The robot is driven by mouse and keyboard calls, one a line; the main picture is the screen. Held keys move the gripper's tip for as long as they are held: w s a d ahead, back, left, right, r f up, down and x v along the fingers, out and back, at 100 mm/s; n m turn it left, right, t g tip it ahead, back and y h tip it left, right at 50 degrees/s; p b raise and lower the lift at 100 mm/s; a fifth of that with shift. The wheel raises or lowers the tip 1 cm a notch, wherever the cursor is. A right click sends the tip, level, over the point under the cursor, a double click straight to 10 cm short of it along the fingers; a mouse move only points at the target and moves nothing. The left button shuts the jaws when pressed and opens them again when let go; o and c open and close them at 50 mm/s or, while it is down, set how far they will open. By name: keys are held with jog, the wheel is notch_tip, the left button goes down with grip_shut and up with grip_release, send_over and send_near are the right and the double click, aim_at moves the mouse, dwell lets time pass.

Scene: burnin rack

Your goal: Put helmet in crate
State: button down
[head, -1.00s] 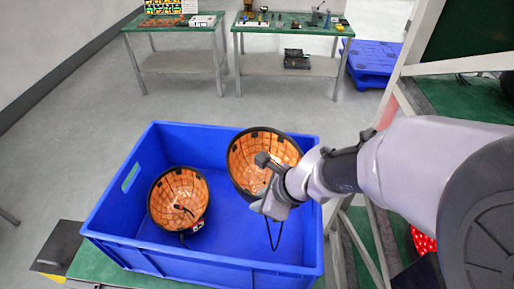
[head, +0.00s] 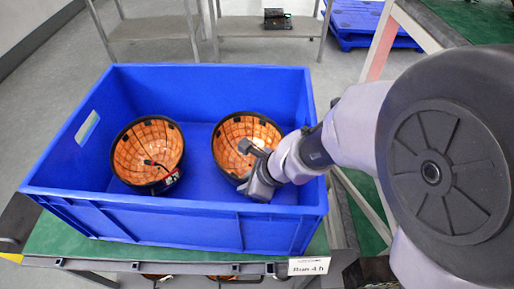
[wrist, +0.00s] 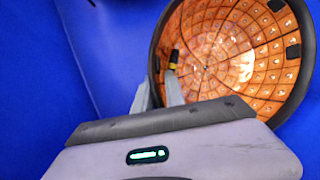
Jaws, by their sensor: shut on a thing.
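The blue crate (head: 180,222) stands on a green-topped bench. One helmet (head: 146,150), upturned with its orange lining showing and a dark rim, lies in the left half of the crate. A second helmet (head: 240,142), also upturned and tilted, is inside the crate's walls on the right. My gripper (head: 252,160) is shut on the near right part of this second helmet's rim. The wrist view shows its orange lining (wrist: 225,55) beside the fingers, with blue crate walls around. Whether its underside touches the crate floor is hidden.
The crate's right wall (head: 312,150) is close to my wrist. A white label reading "Run 4 h" (head: 308,266) is on the bench's front edge. A rack frame stands at the right. Grey tables and a blue pallet (head: 368,22) stand at the back.

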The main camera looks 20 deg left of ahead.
jog(key=shift+f, duration=0.1)
jog(key=c, duration=1.4)
grip_release()
jog(key=p+v, duration=0.7)
jog(key=v, duration=0.5)
jog(key=shift+s+r, duration=0.1)
jog(key=shift+r, duration=0.15)
